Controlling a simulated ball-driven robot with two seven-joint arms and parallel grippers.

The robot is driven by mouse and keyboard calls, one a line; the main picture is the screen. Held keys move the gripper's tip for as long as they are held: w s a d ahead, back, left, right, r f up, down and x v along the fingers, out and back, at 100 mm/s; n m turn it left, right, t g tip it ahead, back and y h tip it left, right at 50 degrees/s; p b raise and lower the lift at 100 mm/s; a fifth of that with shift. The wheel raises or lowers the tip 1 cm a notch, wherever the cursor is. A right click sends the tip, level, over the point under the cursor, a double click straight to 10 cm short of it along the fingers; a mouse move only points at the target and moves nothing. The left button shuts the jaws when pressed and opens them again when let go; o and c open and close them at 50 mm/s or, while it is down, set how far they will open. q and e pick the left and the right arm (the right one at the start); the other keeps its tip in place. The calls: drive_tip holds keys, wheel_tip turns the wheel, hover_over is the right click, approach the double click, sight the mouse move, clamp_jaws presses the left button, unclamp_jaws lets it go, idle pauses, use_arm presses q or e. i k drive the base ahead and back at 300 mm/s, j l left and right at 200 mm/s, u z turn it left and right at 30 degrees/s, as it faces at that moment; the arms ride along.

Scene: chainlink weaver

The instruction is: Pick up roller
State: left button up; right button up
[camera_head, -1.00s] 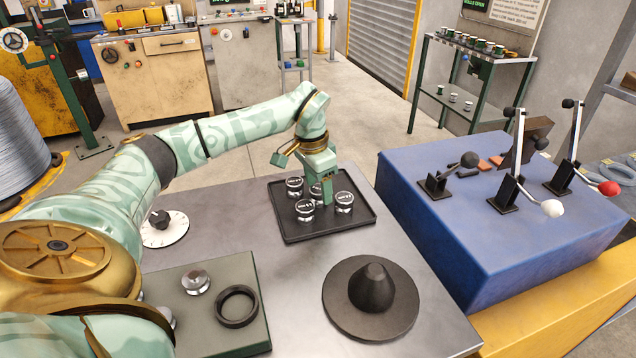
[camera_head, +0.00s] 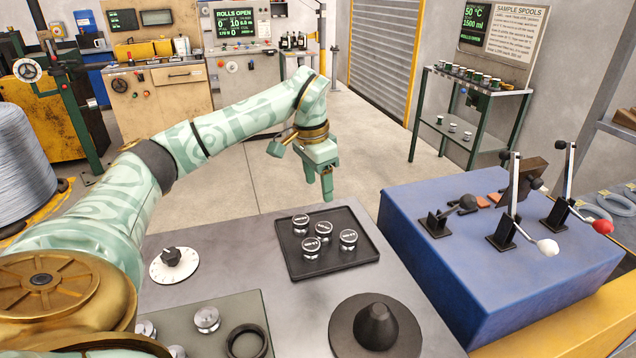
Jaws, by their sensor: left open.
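Several small silver rollers with dark markings on top stand in a black tray (camera_head: 362,262) on the metal table. They are a back-left roller (camera_head: 300,224), a middle roller (camera_head: 323,232), a right roller (camera_head: 348,240) and a front roller (camera_head: 311,247). My left gripper (camera_head: 318,192) is open and empty, pointing down above the tray's back edge, clear of the rollers. More silver pieces, one of them here (camera_head: 207,319), sit on a grey-green plate (camera_head: 180,322) at the front left. My right gripper is not in view.
A black cone on a round base (camera_head: 376,325) stands at the table's front right. A white dial (camera_head: 174,265) lies left of the tray. A black ring (camera_head: 246,342) lies on the plate. A blue box with levers (camera_head: 450,270) stands close on the right.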

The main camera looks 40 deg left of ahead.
sight(311, 250)
drive_tip(key=u, duration=1.4)
